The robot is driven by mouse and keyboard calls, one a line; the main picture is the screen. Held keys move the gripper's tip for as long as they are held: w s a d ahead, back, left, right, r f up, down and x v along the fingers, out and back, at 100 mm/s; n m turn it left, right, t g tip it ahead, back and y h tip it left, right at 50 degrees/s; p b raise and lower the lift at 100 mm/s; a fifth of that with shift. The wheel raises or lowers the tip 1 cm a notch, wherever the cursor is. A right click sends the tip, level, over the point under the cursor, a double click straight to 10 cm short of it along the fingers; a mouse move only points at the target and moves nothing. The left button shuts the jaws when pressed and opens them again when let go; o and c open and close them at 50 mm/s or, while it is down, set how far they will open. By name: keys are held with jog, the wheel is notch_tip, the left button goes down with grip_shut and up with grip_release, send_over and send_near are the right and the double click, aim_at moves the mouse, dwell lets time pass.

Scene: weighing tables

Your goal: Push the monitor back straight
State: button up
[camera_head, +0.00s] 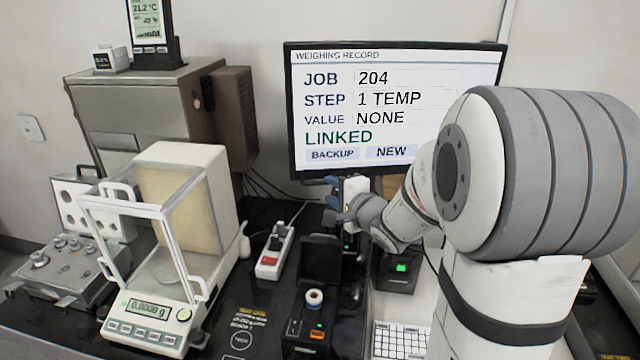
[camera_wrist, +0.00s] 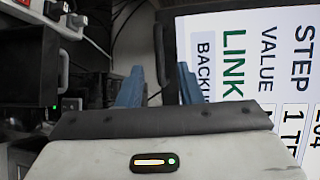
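The monitor (camera_head: 470,62) stands at the back, its lit screen showing a weighing record. In the head view its lower edge slopes slightly up to the right; my arm hides its lower right part. My gripper (camera_head: 332,190) is at the monitor's lower left edge. In the wrist view my gripper (camera_wrist: 160,72) has its two blue fingers apart with nothing held between them. The monitor's dark bezel (camera_wrist: 159,55) runs between and beyond the fingertips there. I cannot tell whether a finger touches it.
A balance with a glass shield (camera_head: 150,325) stands at the left, before a steel cabinet (camera_head: 130,105). A power strip (camera_head: 274,250), a small black device (camera_head: 310,325) and a keypad (camera_head: 400,342) lie below the monitor. Loose cables hang behind, left of the monitor.

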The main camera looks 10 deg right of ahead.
aim_at(320, 184)
jog(key=x, duration=0.5)
jog(key=shift+w, duration=0.2)
jog(key=shift+c, duration=0.4)
grip_shut()
